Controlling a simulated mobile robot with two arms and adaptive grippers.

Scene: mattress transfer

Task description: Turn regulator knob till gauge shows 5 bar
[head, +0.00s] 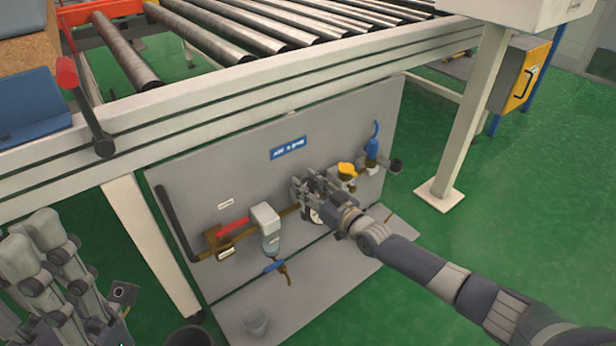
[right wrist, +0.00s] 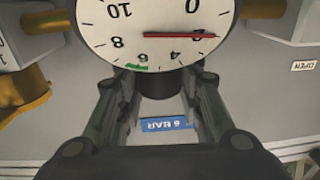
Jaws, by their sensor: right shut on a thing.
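A round white gauge (right wrist: 150,30) fills the top of the right wrist view, upside down. Its red needle points at about 2, and a green mark sits near the 6. A dark regulator knob (right wrist: 160,84) shows just below the gauge in that view. My right gripper (right wrist: 157,80) is shut on the knob, one finger on each side. In the head view my right gripper (head: 304,186) is at the panel's pipe line and hides the knob and most of the gauge (head: 314,215). My left gripper (head: 38,245) is at the lower left, away from the panel; its jaw opening is unclear.
The grey panel (head: 330,130) stands under a roller conveyor (head: 240,40). It carries a red-handled valve (head: 233,228), a filter bowl (head: 270,243), a yellow fitting (head: 346,170) and a blue fitting (head: 372,148). A conveyor leg (head: 465,120) stands to the right. Green floor is open there.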

